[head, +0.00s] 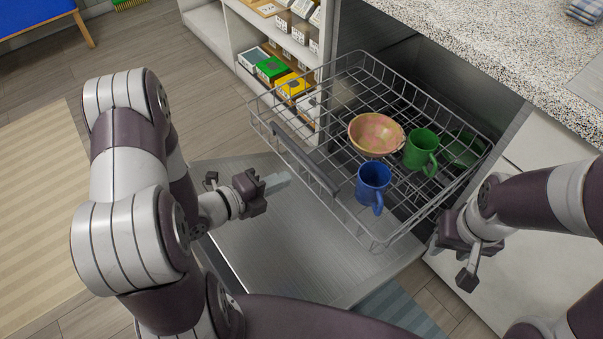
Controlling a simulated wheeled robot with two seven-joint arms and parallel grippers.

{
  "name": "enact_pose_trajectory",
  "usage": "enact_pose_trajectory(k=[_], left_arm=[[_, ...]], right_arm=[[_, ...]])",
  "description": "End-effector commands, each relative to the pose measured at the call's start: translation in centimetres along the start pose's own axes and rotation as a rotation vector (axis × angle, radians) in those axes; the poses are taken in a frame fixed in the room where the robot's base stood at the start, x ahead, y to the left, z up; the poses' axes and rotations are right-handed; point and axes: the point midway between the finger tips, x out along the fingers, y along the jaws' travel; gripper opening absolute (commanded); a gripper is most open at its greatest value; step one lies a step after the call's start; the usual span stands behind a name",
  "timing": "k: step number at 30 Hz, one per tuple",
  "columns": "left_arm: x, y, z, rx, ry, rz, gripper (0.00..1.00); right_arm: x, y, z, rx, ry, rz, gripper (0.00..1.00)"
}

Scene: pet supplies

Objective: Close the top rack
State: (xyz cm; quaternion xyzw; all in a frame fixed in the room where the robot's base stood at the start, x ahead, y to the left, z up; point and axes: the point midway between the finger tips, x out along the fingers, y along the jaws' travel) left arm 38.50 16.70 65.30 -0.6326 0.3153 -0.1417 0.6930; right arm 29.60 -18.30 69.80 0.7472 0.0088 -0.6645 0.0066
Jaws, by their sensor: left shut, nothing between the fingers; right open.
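The top rack (304,158) is a grey wire basket, pulled out of the dishwasher over its open door (290,235). It holds a pink-and-yellow bowl (376,134), a green mug (421,150), a blue mug (373,184) and a green plate or dish (461,149). My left gripper (277,183) is shut and empty, just left of the rack's dark front handle and apart from it in the picture; its depth is hard to judge. My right gripper (449,262) is open and empty, near the rack's right front corner, by the white cabinet.
A speckled countertop (480,45) overhangs the dishwasher at the upper right. A shelf (262,30) with several small boxes stands behind the rack at the left. A white cabinet front (555,140) is at the right. Open floor (180,75) lies at the left.

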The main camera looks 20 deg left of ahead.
Motion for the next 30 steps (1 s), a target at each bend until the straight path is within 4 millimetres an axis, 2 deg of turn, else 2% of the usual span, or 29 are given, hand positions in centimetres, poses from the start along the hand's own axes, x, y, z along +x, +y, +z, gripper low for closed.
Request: enact_pose_trajectory(k=[3, 10, 26, 30], left_arm=[[2.6, 0.2, -0.1, 0.002, 0.005, 0.000, 0.00], [5.7, 0.1, 0.0, 0.000, 0.001, 0.000, 0.00], [6.4, 0.0, 0.1, -0.001, -0.001, 0.001, 0.00], [7.4, -0.2, 0.0, 0.001, 0.001, 0.000, 0.00]], right_arm=[[0.8, 0.0, 0.1, 0.000, 0.000, 0.000, 0.43], [1.5, 0.0, 0.2, 0.000, 0.000, 0.000, 0.43], [1.6, 0.0, 0.2, 0.000, 0.000, 0.000, 0.43], [1.8, 0.0, 0.2, 0.000, 0.000, 0.000, 0.43]])
